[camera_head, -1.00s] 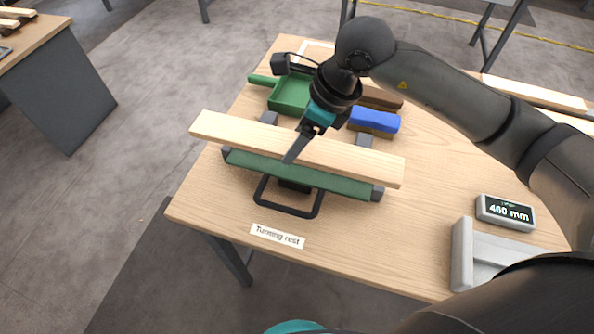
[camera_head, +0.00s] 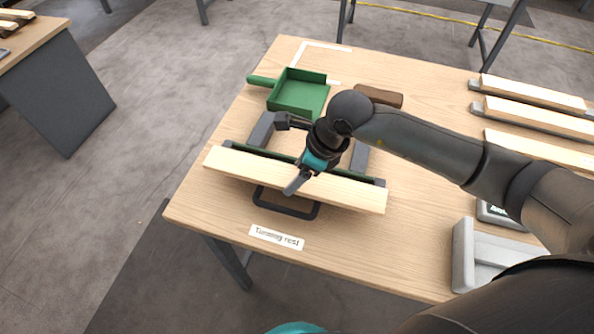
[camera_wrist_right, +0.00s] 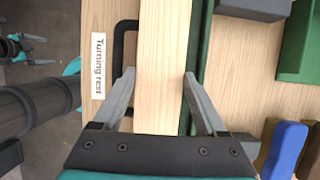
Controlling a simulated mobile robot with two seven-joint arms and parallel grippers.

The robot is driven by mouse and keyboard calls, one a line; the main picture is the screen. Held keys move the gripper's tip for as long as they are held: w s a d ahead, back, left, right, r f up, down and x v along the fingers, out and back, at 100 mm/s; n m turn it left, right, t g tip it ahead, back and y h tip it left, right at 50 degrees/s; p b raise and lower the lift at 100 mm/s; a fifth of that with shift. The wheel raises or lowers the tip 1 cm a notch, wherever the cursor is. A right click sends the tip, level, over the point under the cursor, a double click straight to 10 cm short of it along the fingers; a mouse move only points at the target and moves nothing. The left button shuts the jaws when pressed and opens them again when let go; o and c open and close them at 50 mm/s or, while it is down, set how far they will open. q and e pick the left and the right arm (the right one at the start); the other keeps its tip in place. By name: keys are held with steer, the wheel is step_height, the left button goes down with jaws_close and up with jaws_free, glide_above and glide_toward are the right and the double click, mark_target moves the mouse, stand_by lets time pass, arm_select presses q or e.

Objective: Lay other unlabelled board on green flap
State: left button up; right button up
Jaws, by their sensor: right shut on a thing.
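A pale, plain wooden board (camera_head: 345,191) lies level across the front of the turning rest, above its black wire loop (camera_head: 270,205). My right gripper (camera_head: 297,184) is shut on the board near its middle. The board also shows in the right wrist view (camera_wrist_right: 163,60), running between the two fingers (camera_wrist_right: 160,85). The green flap (camera_head: 260,151) shows as a strip behind the board and is partly hidden by it. I cannot tell whether the board touches the flap. My left gripper (camera_wrist_right: 24,46) shows small at the left edge of the wrist view, fingers apart.
A "Turning rest" label (camera_head: 276,237) lies in front. Behind are a green dustpan (camera_head: 300,95) and a brown block (camera_head: 380,95); a blue brush (camera_wrist_right: 285,150) shows in the wrist view. Several boards (camera_head: 535,92) lie at right, beside a grey fixture (camera_head: 463,258) and a partly hidden display (camera_head: 493,213).

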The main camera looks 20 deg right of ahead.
steer(key=shift+f+b, duration=0.4)
steer(key=o, duration=1.5)
steer(key=shift+r, duration=0.1)
steer(key=shift+r+p, duration=0.4)
steer(key=shift+p, duration=0.1)
steer(key=v, duration=1.2)
steer(key=shift+s+f, duration=0.1)
steer(key=shift+f, duration=0.05)
